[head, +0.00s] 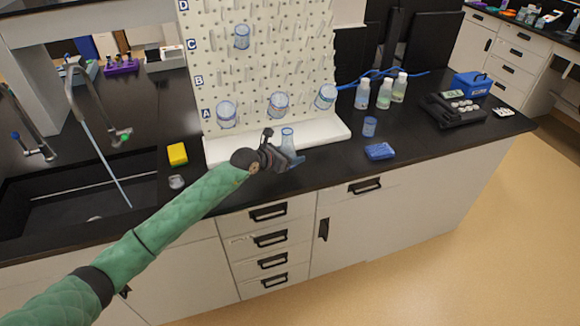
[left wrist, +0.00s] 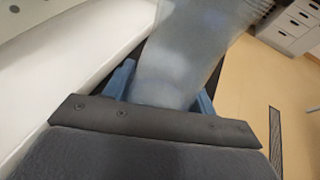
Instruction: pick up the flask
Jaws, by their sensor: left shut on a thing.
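A clear, bluish flask (head: 288,138) is upright at the front of the pegboard's white base in the head view. My left gripper (head: 290,158) is shut on it low on its body. In the left wrist view the flask (left wrist: 185,60) fills the space between the two blue fingers of the gripper (left wrist: 165,88). Its bottom is hidden by the gripper, so I cannot tell whether it touches the counter. My right gripper is not in view.
The pegboard (head: 262,75) holds several glass vessels behind the gripper. A sink (head: 70,195) with taps is at left, with a yellow sponge (head: 177,154) beside it. A blue box (head: 380,151), a small beaker (head: 369,127) and several bottles (head: 384,94) stand at right.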

